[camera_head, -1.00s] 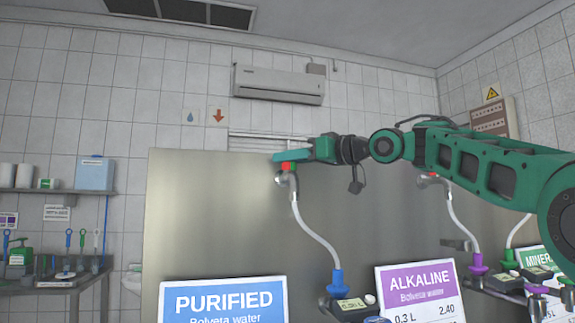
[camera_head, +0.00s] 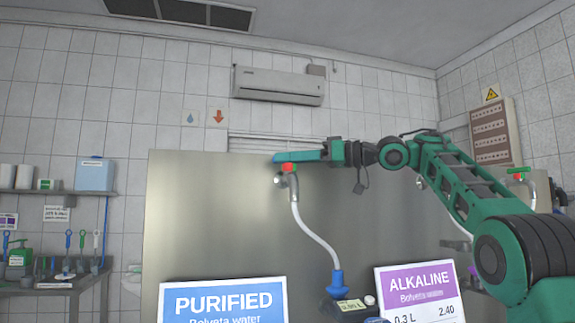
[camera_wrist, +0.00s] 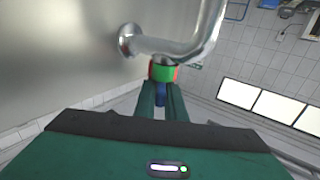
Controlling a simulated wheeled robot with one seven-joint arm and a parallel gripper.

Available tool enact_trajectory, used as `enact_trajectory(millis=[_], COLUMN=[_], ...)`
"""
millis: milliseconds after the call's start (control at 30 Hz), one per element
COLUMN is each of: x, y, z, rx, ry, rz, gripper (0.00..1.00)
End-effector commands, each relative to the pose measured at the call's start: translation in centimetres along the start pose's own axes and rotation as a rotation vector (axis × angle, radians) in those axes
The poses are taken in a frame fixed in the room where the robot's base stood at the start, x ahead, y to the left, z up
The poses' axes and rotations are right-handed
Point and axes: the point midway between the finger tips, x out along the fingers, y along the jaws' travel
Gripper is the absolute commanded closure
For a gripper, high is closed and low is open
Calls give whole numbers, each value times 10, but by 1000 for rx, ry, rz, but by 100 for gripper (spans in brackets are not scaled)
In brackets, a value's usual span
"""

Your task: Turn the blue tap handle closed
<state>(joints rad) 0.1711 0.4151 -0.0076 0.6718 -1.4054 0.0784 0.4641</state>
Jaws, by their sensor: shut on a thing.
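The tap (camera_head: 290,184) is a metal spout on the steel panel, above the blue PURIFIED sign, with a clear hose running down from it. In the wrist view the metal tap (camera_wrist: 170,48) has a red and green collar (camera_wrist: 163,72) facing my gripper. The blue tap handle (camera_wrist: 160,99) sits between the two green fingers of my gripper (camera_wrist: 161,96), which is shut on it. In the head view my gripper (camera_head: 297,157) lies nearly level at the tap's top. The fingers hide the handle there.
The steel panel (camera_head: 215,225) stands close behind the tap. A blue hose nozzle (camera_head: 337,283) is below. The PURIFIED sign (camera_head: 223,302) and ALKALINE sign (camera_head: 420,290) stand in front. Another tap with a red and green top (camera_head: 517,175) is at the right, beyond my arm.

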Motion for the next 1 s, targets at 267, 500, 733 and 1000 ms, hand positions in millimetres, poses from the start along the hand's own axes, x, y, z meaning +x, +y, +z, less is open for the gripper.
enact_trajectory(millis=[267, 500, 733, 1000], x=[-1, -1, -1, 0], y=[7, 7, 6, 6], z=[0, -1, -1, -1], rx=[3, 3, 4, 4], ry=[4, 3, 3, 2], rz=[-23, -36, -38, -39], gripper=[100, 100, 100, 71])
